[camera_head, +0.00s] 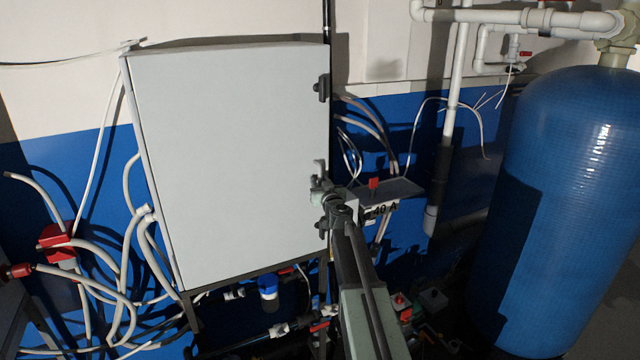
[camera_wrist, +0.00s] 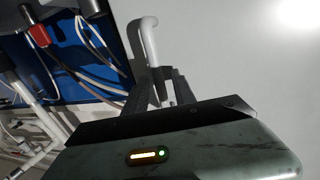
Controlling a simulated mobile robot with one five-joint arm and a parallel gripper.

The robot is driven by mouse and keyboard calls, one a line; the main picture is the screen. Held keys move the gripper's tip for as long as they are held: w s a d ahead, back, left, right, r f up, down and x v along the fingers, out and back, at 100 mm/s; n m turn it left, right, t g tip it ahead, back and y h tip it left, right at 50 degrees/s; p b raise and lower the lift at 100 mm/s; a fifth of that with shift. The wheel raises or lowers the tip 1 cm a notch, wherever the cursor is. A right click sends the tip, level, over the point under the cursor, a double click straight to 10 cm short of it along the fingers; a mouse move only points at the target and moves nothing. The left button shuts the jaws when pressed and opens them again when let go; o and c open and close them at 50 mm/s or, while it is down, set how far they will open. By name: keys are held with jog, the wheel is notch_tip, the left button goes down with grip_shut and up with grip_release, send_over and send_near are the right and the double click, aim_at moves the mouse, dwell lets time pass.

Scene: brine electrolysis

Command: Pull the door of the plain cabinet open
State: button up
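The plain cabinet (camera_head: 230,160) has a blank light grey door that looks closed, seen large at the left of centre in the head view. Its pale handle (camera_head: 319,168) is on the door's right edge; in the wrist view the handle (camera_wrist: 150,40) curves down toward my fingers. My gripper (camera_head: 328,192) is at the handle's lower part. In the wrist view my gripper's dark fingers (camera_wrist: 160,85) stand apart, with the handle's lower end at or between their tips. I cannot tell whether a finger touches it.
A grey box marked 40 A (camera_head: 380,208) is close to the right of my gripper. A large blue tank (camera_head: 560,200) stands farther right. White hoses (camera_head: 110,270) hang left of the cabinet. Pipes and a blue-capped fitting (camera_head: 268,290) are below it.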

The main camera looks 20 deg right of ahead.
grip_shut()
dwell(1.2)
